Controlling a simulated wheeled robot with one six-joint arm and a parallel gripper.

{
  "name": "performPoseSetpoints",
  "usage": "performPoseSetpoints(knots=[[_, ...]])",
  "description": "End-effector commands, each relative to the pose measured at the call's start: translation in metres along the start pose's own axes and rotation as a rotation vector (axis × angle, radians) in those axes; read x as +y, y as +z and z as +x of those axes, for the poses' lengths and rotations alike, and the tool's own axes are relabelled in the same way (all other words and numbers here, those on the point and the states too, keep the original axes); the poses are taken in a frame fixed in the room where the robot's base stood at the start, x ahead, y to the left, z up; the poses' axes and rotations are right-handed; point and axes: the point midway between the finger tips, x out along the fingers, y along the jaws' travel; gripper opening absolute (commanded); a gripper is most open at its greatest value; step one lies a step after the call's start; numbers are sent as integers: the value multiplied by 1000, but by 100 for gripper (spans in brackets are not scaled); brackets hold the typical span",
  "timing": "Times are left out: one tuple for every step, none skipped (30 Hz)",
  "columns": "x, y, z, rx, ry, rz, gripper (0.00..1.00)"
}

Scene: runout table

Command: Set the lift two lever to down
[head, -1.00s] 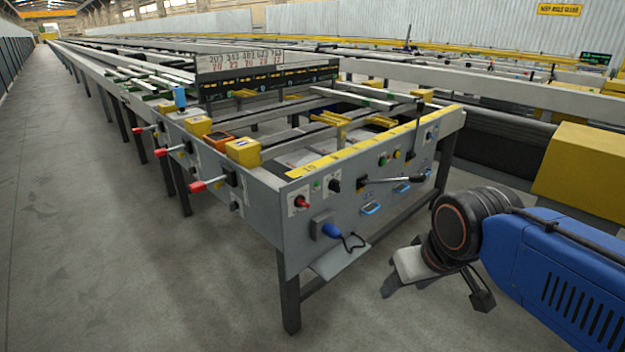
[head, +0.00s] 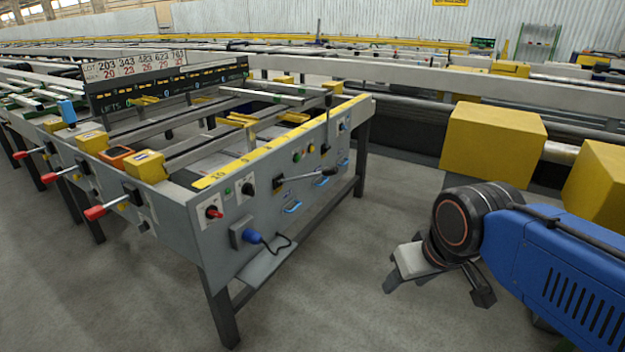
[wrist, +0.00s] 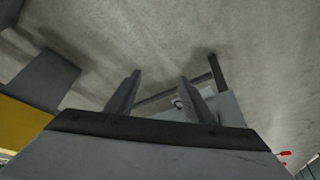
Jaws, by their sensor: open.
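Three red-handled levers stick out from the left side of the grey runout table (head: 228,240): a near one (head: 97,211), a middle one (head: 52,176) and a far one (head: 24,153). I cannot read which is lift two. All three handles point outward to the left, roughly level. A black-handled lever (head: 310,175) is on the end panel. My gripper (head: 402,275) is to the right of the table, low over the floor and apart from every lever. In the wrist view its two fingers (wrist: 158,96) are spread with nothing between them.
A blue plug (head: 252,236) with a black cable and a small shelf project from the end panel. Yellow boxes (head: 492,143) stand behind my arm at the right. A lot-number board (head: 165,80) stands on the table. The floor (head: 310,300) in front is clear.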

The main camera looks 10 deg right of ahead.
Motion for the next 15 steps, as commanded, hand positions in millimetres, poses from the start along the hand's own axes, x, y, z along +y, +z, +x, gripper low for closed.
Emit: performPoseSetpoints(knots=[[0, 0, 0, -3, -2, 3, 43], [-1, 0, 1, -7, -5, 9, 43], [-2, -1, 2, -16, -11, 22, 43], [-3, -1, 3, -26, -19, 36, 43], [-5, -2, 5, -39, -27, 54, 43], [-8, -3, 8, -60, -44, 83, 43], [-10, -4, 10, -78, -59, 111, 43], [-13, -6, 12, -97, -74, 142, 43], [-17, -8, 16, -128, -99, 188, 43], [-21, -10, 18, -151, -118, 224, 43], [-24, -12, 21, -174, -137, 261, 43], [-29, -15, 24, -206, -164, 312, 43], [-32, -18, 26, -227, -184, 349, 43], [-36, -22, 28, -249, -204, 385, 43], [-40, -26, 31, -279, -231, 436, 43]])
